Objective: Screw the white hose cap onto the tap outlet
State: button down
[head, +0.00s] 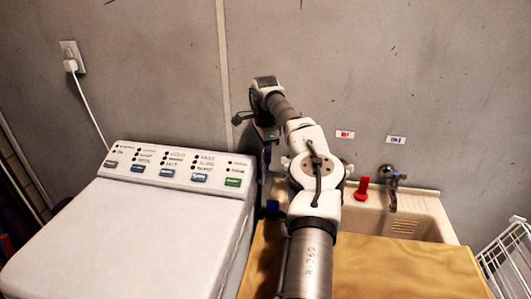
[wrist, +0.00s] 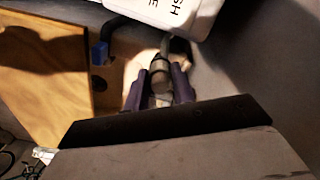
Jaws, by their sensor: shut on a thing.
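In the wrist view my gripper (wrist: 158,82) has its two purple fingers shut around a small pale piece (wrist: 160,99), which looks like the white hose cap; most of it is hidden. A grey cylinder (wrist: 159,72) with a dark band lies in line with it between the fingertips. I cannot tell whether this is the tap outlet or part of the hose, nor whether the cap touches a thread. In the head view my arm reaches to the wall between the washing machine and the sink, and the fingers are hidden.
A white block with dark letters (wrist: 172,12) and a blue part (wrist: 100,53) on a dark pipe are close by. A wooden panel (wrist: 45,80) stands left.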

jog(key=m, duration=0.4)
jog(key=shift+d+f+m, duration=0.1)
jog(key=shift+m, duration=0.2)
jog(key=shift+m, duration=0.3)
jog(key=m, duration=0.5)
jog(key=shift+s, duration=0.1)
jog(key=c, duration=1.1)
grip_release()
